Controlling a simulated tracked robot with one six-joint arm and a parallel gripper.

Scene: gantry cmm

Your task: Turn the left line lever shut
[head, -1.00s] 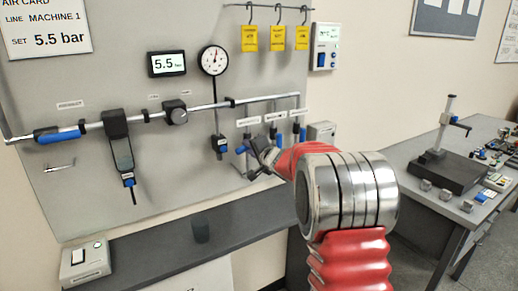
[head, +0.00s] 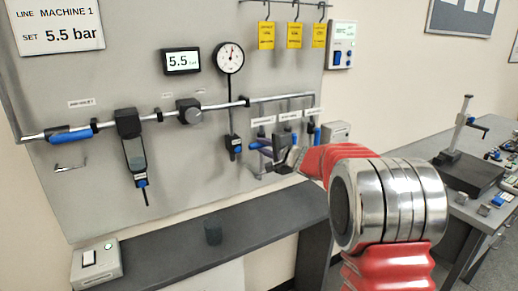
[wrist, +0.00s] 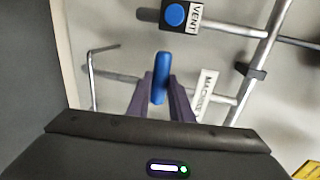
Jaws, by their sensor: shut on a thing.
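The blue lever (wrist: 161,78) shows in the wrist view between the two dark fingers of my gripper (wrist: 162,95), which is shut on it. The lever points along the fingers there. In the head view my gripper (head: 279,152) is at the left one of several labelled drop lines, below the main pipe. A blue lever end (head: 256,145) shows just left of the fingers. The fingers and wrist hide most of the lever and its valve in that view.
The vent valve (wrist: 174,15) with a blue knob is close by. A MACHINE label (wrist: 207,93) sits right of the fingers. The gauge (head: 230,57) hangs above left, and a display (head: 181,61) reads 5.5. A dark shelf (head: 185,222) runs below the panel.

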